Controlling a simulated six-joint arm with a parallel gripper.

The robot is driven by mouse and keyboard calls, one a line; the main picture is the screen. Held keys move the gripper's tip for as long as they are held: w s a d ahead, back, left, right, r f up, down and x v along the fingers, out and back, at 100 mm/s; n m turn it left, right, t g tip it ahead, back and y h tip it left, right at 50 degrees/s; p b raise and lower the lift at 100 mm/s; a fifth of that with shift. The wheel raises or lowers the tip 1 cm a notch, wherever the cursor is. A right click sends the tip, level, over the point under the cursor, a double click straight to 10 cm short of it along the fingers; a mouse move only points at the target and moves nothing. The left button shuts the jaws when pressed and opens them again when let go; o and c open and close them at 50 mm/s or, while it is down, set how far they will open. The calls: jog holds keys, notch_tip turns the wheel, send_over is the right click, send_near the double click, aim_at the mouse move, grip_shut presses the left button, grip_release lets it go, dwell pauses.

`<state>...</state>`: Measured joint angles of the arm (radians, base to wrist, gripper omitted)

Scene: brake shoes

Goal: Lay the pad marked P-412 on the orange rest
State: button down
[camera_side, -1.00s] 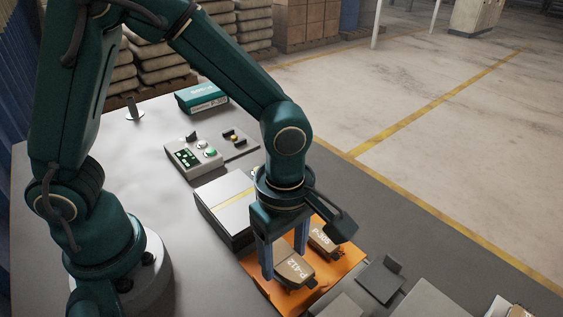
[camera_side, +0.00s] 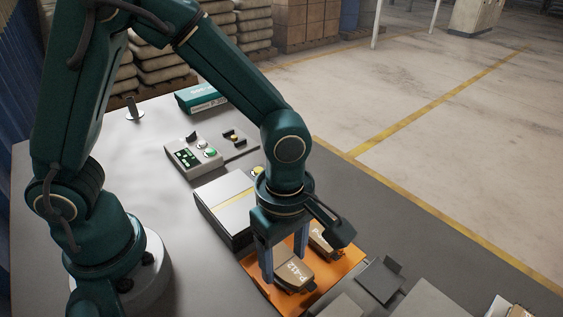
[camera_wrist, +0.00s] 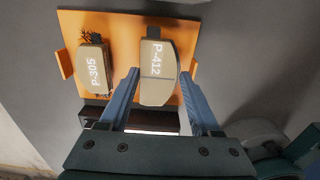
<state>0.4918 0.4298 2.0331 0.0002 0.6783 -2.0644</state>
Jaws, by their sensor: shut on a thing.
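The tan pad marked P-412 (camera_side: 293,271) is between the fingers of my gripper (camera_side: 268,268), which is shut on it. In the wrist view my gripper (camera_wrist: 158,74) has one blue finger on each side of the pad P-412 (camera_wrist: 160,82), and its label is readable. The orange rest (camera_wrist: 115,22) lies beneath the pad; it also shows in the side view (camera_side: 345,268). I cannot tell whether the pad touches it. A second tan pad, marked P-305 (camera_wrist: 93,72), sits on the rest to the left in the wrist view.
A grey box with a yellow stripe (camera_side: 222,200) stands left of the rest. A control box with green buttons (camera_side: 193,158) and a teal box (camera_side: 202,98) are farther back. A dark bracket (camera_side: 380,280) and grey blocks lie to the right and front.

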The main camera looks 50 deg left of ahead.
grip_release()
jog(key=shift+r, duration=2.5)
